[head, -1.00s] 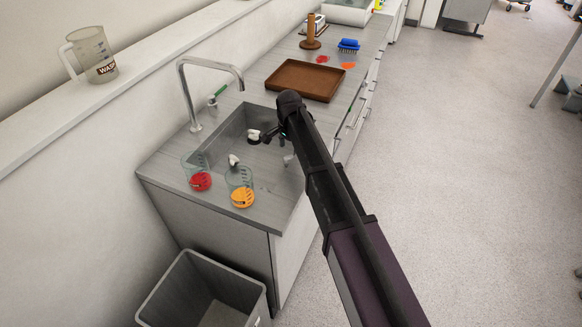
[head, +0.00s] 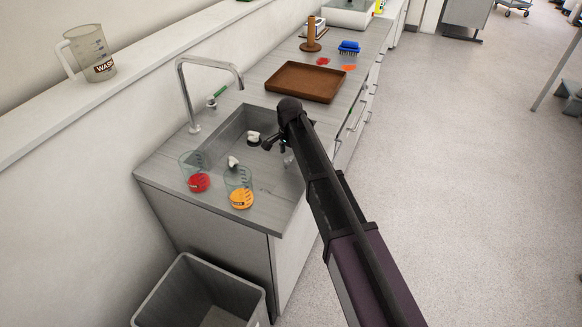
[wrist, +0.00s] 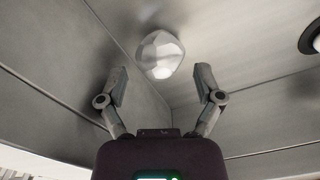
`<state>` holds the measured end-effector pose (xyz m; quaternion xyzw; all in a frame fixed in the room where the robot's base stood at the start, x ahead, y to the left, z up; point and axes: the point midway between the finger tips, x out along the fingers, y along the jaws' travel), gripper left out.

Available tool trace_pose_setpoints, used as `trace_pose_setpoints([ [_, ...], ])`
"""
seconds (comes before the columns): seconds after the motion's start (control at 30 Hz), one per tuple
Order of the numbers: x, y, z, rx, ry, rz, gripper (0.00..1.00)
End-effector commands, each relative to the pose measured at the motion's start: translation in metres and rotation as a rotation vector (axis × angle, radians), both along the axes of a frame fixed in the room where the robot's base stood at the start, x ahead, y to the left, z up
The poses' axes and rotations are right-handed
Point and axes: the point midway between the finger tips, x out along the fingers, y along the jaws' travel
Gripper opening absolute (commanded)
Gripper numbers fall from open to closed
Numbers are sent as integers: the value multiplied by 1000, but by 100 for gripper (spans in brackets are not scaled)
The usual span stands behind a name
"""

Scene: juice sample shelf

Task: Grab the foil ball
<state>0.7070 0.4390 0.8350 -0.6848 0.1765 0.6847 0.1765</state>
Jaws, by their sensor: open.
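The foil ball (wrist: 160,54) is a pale silver, faceted lump in the wrist view, near a seam where the grey sink surfaces meet. My gripper (wrist: 160,82) is open and empty. The ball shows just beyond the fingertips, about centred between them, with no finger visibly touching it. In the head view my gripper (head: 276,147) is low over the sink (head: 222,134), towards its right side. A small pale shape shows by the gripper there, too small to be sure it is the ball.
A beaker with red juice (head: 199,182) and one with orange juice (head: 241,198) stand on the near counter edge. The tap (head: 190,95) rises at the left; a brown tray (head: 305,81) lies behind the sink.

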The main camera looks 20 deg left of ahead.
Motion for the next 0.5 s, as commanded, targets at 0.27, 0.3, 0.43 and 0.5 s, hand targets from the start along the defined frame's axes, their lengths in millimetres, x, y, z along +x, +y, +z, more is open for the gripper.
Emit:
trace_pose_setpoints([
  [0.27, 1, -1, -26, 0, 0, 0, 85],
  [0.3, 1, -1, -28, 0, 0, 0, 85],
  [0.43, 1, -1, -35, 0, 0, 0, 85],
  [0.5, 1, -1, -36, 0, 0, 0, 85],
])
